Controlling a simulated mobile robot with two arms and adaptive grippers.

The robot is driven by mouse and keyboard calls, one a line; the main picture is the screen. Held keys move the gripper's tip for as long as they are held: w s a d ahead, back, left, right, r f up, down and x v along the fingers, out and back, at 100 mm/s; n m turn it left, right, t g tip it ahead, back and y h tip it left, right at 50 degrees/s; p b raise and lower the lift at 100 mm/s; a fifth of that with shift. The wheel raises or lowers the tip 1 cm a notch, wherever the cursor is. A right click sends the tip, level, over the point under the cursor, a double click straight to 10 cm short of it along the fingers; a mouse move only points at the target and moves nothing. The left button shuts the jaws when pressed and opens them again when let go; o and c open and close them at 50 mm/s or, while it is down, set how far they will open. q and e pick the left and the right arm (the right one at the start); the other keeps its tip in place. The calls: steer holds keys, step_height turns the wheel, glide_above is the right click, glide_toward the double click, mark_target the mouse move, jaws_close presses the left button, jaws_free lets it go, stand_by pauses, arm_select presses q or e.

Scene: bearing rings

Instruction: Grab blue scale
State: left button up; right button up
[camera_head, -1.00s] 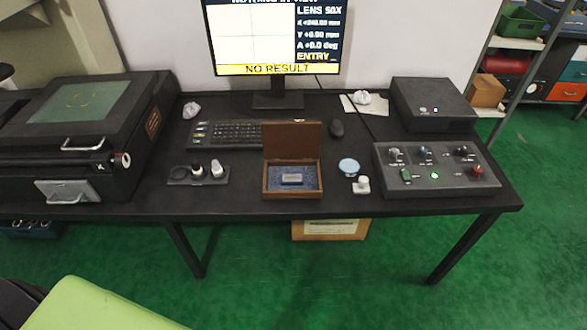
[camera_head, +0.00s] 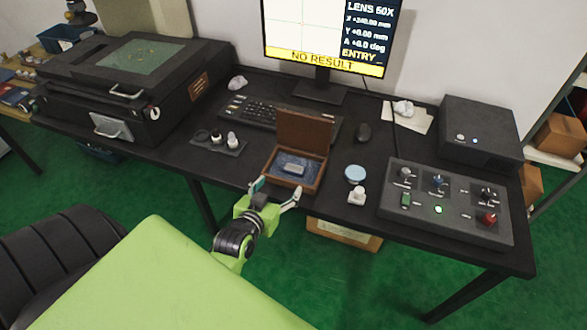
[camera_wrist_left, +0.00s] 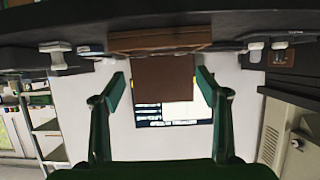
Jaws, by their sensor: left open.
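An open brown wooden box (camera_head: 323,172) with a blue lining stands near the front edge of the table, its lid (camera_head: 304,133) raised at the back. A small grey-blue block (camera_head: 294,168) lies on the lining. My left gripper (camera_head: 275,193) is open and empty, just in front of the box at the table's front edge, with its fingers spread towards it. In the left wrist view, which is upside down, the box (camera_wrist_left: 160,40) and its lid (camera_wrist_left: 163,78) show beyond and between the open fingers (camera_wrist_left: 160,88). The block is hidden there. My right gripper is not in view.
A pale blue round disc (camera_head: 355,174) and a small white piece (camera_head: 357,196) lie right of the box. A control panel (camera_head: 447,207) stands further right. A small holder (camera_head: 219,145) is left, the keyboard (camera_head: 262,115) and monitor (camera_head: 325,40) behind.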

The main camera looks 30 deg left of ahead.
arm_select(q)
glide_toward(294, 168)
steer(key=shift+x, duration=4.3)
steer(key=c, duration=1.2)
